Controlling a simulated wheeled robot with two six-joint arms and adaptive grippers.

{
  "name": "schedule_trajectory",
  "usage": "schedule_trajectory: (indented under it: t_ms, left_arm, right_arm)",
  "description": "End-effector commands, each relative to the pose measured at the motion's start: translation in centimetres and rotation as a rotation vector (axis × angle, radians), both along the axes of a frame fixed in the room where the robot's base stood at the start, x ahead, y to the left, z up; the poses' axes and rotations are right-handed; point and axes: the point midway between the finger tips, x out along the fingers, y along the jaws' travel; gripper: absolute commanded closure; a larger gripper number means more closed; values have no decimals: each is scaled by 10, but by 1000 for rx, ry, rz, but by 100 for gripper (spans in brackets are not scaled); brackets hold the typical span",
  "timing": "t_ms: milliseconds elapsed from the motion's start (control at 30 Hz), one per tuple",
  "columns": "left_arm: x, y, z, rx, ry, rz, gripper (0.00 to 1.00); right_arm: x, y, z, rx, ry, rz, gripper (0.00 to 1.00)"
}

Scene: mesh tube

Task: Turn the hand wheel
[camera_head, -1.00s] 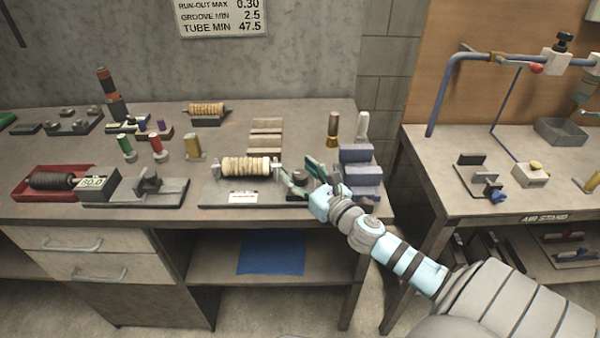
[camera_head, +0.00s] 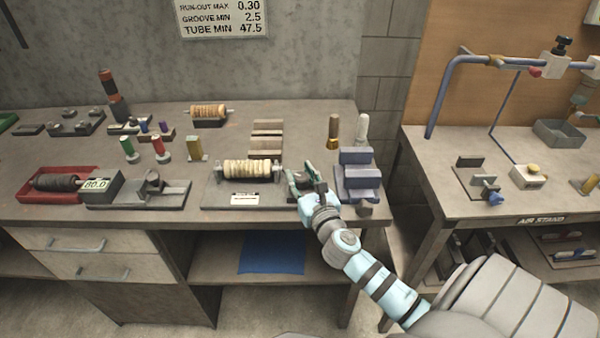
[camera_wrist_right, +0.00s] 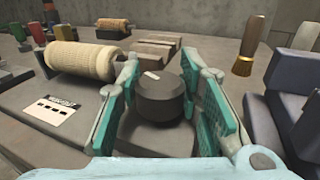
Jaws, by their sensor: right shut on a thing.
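The hand wheel is a dark, thick round knob with a small pale mark on top, in the middle of the right wrist view (camera_wrist_right: 160,97). My right gripper (camera_head: 303,178) has its green-padded fingers on either side of the wheel and is shut on it; the gripper also shows in the wrist view (camera_wrist_right: 165,100). In the head view the fingers largely hide the wheel. Left of it, a pale ribbed tube (camera_head: 247,168) lies level on a grey stand (camera_head: 215,194) with a white label; the tube also shows in the wrist view (camera_wrist_right: 80,62). My left gripper is not in view.
Blue-grey V-blocks (camera_head: 358,180) stand close right of my right gripper. Brass-based (camera_head: 333,132) and pale-handled (camera_head: 361,130) tools stand behind. A red tray (camera_head: 35,190) with a dark roller and a gauge block (camera_head: 97,187) are at the left.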

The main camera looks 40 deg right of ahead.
Motion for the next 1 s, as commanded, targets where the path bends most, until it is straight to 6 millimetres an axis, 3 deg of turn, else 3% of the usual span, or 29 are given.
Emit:
schedule_trajectory:
  t_ms: [167,467,1000]
  left_arm:
    - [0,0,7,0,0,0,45]
    - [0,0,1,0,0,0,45]
    - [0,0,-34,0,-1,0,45]
  right_arm:
    - [1,2,1,8,0,-162,95]
    - [1,2,-1,7,-1,-446,95]
    - [2,2,-3,1,-3,-958,95]
